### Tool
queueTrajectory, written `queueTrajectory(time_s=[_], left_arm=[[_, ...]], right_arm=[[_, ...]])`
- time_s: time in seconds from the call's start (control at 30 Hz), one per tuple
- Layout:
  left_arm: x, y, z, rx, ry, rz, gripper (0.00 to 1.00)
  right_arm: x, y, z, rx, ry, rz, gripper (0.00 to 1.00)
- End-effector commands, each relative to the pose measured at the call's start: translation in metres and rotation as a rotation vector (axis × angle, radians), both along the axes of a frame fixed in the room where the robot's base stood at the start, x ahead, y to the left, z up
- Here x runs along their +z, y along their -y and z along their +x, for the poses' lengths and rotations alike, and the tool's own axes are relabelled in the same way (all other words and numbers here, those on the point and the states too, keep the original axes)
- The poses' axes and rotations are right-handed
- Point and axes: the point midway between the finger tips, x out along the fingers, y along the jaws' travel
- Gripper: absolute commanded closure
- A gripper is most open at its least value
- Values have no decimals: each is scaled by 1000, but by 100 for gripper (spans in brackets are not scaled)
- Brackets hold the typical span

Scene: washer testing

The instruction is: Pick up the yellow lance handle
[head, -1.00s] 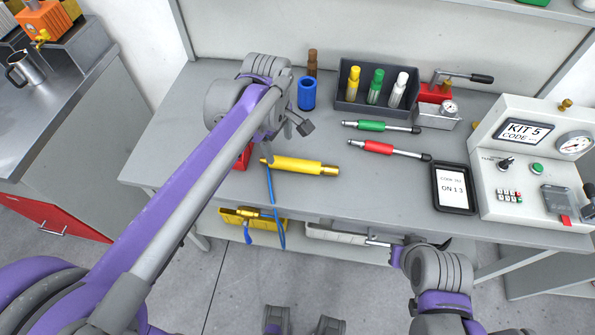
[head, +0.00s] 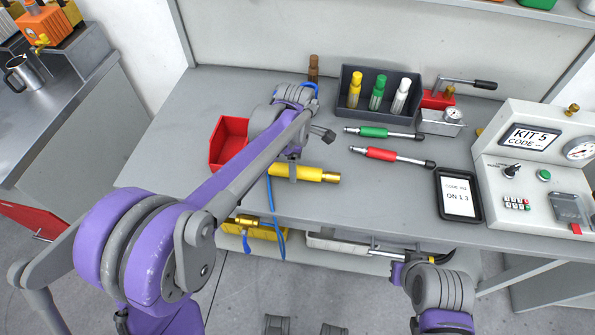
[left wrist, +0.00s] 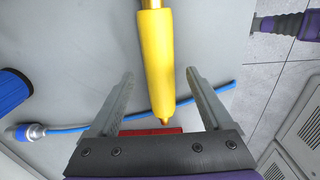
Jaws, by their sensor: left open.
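The yellow lance handle (head: 318,174) lies on the grey workbench near its front edge, with its brass end to the right. My left gripper (head: 309,153) is open just above it, and part of the handle is hidden by my arm and a finger. In the left wrist view the yellow handle (left wrist: 158,60) runs lengthwise between the two open fingers (left wrist: 158,74), with a gap on each side. I cannot tell whether the fingers reach down to its height. My right gripper (head: 396,268) is low at the bench's front edge, its jaws unclear.
A blue hose (left wrist: 90,127) crosses near the handle. A red bin (head: 222,145) stands left of my left forearm. Green (head: 375,132) and red (head: 385,153) tools, a dark tray (head: 345,99) of bottles and a tablet (head: 460,205) lie to the right.

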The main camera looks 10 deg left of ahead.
Motion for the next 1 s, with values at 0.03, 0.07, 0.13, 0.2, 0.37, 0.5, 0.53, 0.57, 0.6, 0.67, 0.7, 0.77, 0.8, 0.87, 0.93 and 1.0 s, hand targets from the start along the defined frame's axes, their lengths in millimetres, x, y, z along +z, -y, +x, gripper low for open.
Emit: queueTrajectory(time_s=[0.03,0.07,0.13,0.2,0.37,0.5,0.53,0.57,0.6,0.67,0.7,0.77,0.8,0.87,0.93,1.0], left_arm=[[-8,2,0,-1,0,0,17],[-13,1,0,0,0,0,17],[-20,1,0,0,0,0,17],[-25,1,0,0,0,0,17],[-27,1,0,0,0,0,17],[-26,1,0,0,0,0,26],[-26,1,0,0,0,0,31],[-26,1,0,0,0,0,36],[-26,1,0,0,0,0,44],[-26,1,0,0,0,0,54],[-26,1,0,0,0,0,62],[-26,1,0,-1,0,0,72],[-26,1,0,-1,0,0,80],[-26,1,0,-1,0,0,90],[-26,1,0,-1,0,0,100],[-26,1,0,-1,0,0,100]], right_arm=[[0,0,0,0,0,0,100],[-1,0,0,0,0,0,100],[-1,0,0,0,0,0,100],[-1,0,0,0,-1,0,100],[-1,0,0,0,0,0,100],[-1,0,0,0,-1,0,100],[-1,0,0,0,-1,0,100],[-1,0,0,0,-1,0,100],[-1,0,0,0,-1,0,100],[-1,0,0,0,0,0,100],[-1,0,0,0,0,0,100],[-1,0,0,0,0,0,100],[-1,0,0,0,0,0,100],[-1,0,0,0,0,0,100],[-1,0,0,0,-1,0,100],[-1,0,0,0,-1,0,100]])
